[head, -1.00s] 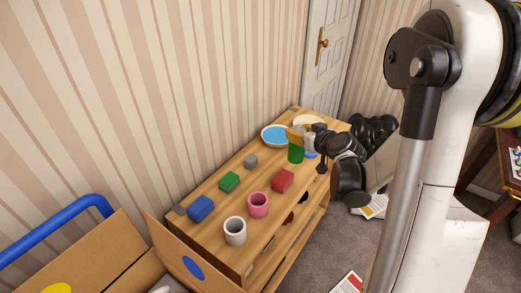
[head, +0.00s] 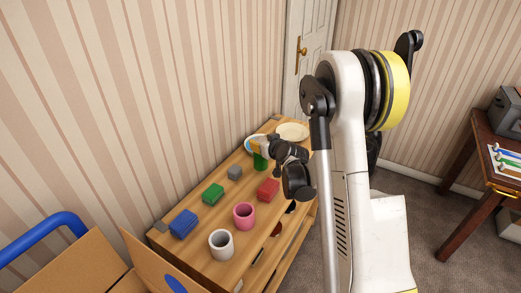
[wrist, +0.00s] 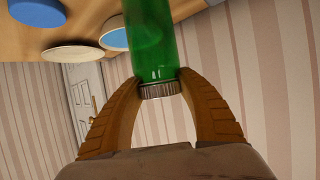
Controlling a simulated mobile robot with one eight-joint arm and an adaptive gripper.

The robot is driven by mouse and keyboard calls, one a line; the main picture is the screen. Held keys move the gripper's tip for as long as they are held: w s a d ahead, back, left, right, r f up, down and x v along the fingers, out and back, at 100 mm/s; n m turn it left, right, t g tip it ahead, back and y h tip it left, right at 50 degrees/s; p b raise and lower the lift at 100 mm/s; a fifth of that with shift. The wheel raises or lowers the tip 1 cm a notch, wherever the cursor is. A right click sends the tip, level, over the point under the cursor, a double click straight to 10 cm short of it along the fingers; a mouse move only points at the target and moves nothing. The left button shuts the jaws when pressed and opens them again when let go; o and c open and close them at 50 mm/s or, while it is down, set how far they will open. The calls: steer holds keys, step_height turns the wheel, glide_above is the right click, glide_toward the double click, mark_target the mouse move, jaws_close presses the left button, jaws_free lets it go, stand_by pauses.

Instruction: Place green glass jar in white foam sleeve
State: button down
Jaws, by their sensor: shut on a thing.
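The green glass jar (head: 260,162) is upright near the far end of the wooden shelf unit's top. My gripper (head: 261,146) is shut on it near its lid. In the wrist view the two brown fingers (wrist: 160,84) close on either side of the ribbed lid of the jar (wrist: 152,40). I cannot tell whether the jar's base touches the wood. The white foam sleeve (head: 221,245) stands upright and open-topped at the near end of the same top, well apart from the jar.
A pink cup-shaped sleeve (head: 243,216) stands beside the white one. A blue-centred bowl (head: 250,143) and a cream plate (head: 293,131) are behind. A cardboard box (head: 75,270) is nearest.

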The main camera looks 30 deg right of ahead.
step_height(320, 180, down, 3)
steer(key=shift+r+b, duration=0.15)
steer(key=shift+b, duration=0.25)
steer(key=shift+r, duration=0.15)
steer(key=c, duration=1.3)
jaws_free()
steer(key=shift+f, duration=0.2)
steer(key=o, duration=0.5)
steer(key=shift+r, duration=0.1)
steer(key=shift+r, duration=0.15)
